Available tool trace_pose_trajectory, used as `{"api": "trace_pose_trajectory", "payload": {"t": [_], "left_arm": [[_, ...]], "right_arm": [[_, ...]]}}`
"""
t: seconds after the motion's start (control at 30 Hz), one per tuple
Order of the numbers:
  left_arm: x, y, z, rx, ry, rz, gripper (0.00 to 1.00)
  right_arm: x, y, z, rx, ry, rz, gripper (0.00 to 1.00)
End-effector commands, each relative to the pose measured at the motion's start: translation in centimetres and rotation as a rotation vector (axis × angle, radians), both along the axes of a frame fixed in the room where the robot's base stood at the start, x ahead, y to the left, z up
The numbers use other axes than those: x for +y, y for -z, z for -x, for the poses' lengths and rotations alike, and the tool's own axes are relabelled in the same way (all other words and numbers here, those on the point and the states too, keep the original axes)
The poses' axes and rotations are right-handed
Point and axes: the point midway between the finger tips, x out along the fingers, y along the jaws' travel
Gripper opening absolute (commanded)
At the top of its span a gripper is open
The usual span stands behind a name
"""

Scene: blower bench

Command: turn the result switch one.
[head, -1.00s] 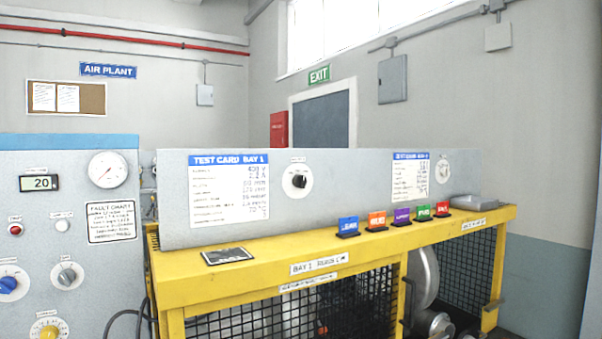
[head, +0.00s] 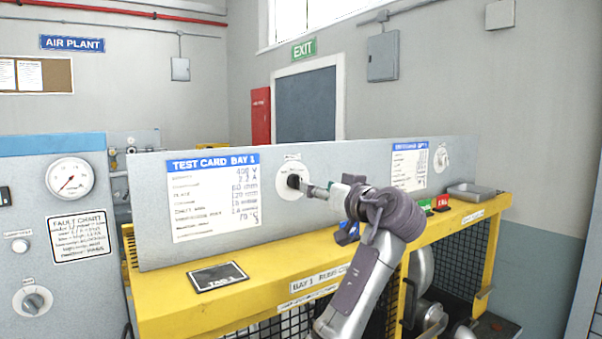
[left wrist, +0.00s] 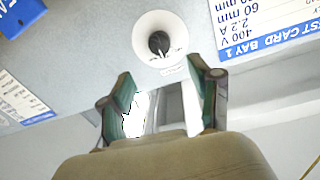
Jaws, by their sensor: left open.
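The black rotary switch (head: 293,181) sits on a round white dial on the grey panel, right of the bay 1 test card. It is most likely result switch one; its small label is unreadable. It also shows in the left wrist view (left wrist: 158,42), just beyond the fingertips. My left gripper (head: 310,187) is in front of the switch, and its fingers partly cover the dial in the head view. In the left wrist view my left gripper (left wrist: 160,82) is open, its green-padded fingers apart with the switch between their lines. Contact cannot be told. My right gripper is out of view.
The bay 1 test card (head: 213,195) is left of the switch. A second switch (head: 441,158) is farther right. A dark plate (head: 217,277) lies on the yellow bench top (head: 180,315). Coloured sign blocks, including a red one (head: 441,203), and a grey tray (head: 466,192) stand right.

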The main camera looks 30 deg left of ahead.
Motion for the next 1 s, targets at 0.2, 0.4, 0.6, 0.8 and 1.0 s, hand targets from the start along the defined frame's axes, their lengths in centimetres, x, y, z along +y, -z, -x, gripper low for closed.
{"api": "trace_pose_trajectory", "payload": {"t": [0.2, 0.4, 0.6, 0.8, 1.0], "left_arm": [[4.3, -0.5, -2.1, 0.006, -0.004, -0.001, 0.63], [6.7, -0.3, -3.3, 0.005, -0.002, -0.002, 0.63], [7.5, 0.0, -3.8, 0.003, 0.001, 0.001, 0.63], [7.5, 0.1, -3.8, 0.003, 0.001, 0.001, 0.63], [7.5, 0.1, -3.8, 0.003, 0.0, 0.001, 0.35]], "right_arm": [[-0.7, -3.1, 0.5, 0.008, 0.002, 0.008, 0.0], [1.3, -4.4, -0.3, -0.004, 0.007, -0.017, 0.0], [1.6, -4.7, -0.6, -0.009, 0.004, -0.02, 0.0], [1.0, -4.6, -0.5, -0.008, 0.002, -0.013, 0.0], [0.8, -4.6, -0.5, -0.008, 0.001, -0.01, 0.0]]}}
